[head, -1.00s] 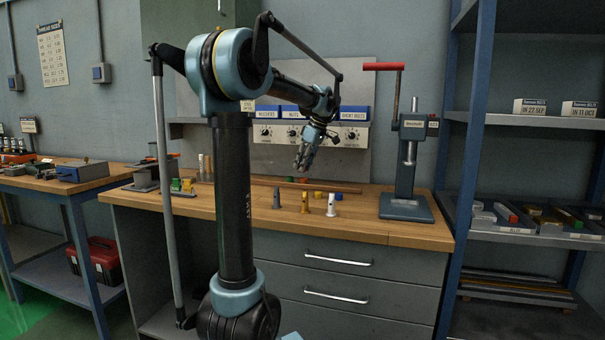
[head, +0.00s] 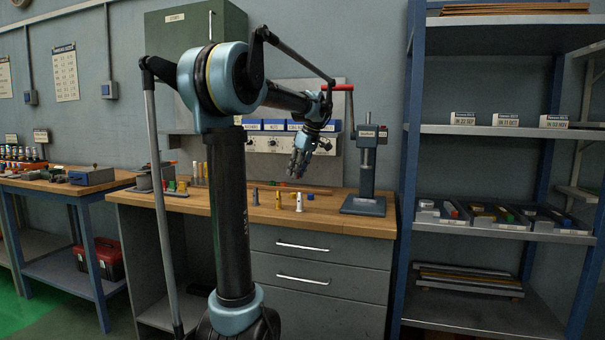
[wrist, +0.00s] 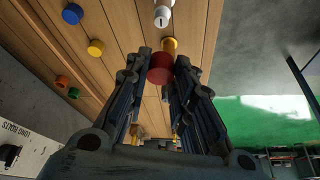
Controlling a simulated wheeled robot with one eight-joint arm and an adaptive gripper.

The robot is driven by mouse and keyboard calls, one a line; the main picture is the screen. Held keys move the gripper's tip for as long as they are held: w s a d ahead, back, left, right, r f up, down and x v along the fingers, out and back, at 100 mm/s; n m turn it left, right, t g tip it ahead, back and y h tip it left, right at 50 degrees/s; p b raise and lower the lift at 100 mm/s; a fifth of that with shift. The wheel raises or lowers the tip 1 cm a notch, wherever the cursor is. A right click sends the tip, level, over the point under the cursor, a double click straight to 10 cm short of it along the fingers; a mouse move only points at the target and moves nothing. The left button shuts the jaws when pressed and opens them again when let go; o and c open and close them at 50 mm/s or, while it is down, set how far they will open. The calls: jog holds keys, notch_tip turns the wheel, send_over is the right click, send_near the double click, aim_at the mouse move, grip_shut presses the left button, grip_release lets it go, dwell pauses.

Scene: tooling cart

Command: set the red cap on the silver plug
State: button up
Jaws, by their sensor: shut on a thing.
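The red cap (wrist: 160,68) is between my fingertips in the wrist view; my gripper (wrist: 161,72) is shut on it. In the head view my gripper (head: 298,165) hangs above the wooden bench, and the cap cannot be made out there.
Loose blue (wrist: 72,13), yellow (wrist: 95,47), orange (wrist: 61,81) and green (wrist: 73,93) caps lie on the bench. A press (head: 364,205) with a red handle stands at the bench's right end. A blue-framed shelf (head: 480,130) is farther right.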

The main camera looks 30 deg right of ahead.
aim_at(301, 193)
jog(key=shift+s+d+f, duration=0.2)
jog(key=shift+d+f, duration=0.1)
jog(key=shift+f, duration=0.25)
jog(key=shift+s+d+f, duration=0.2)
jog(key=shift+d+f, duration=0.1)
jog(key=shift+f, duration=1.3)
jog(key=shift+s, duration=0.15)
jog(key=shift+f, duration=1.1)
dwell(0.9)
jog(key=o, duration=1.3)
jog(key=shift+c, duration=0.2)
jog(key=shift+r, duration=3.5)
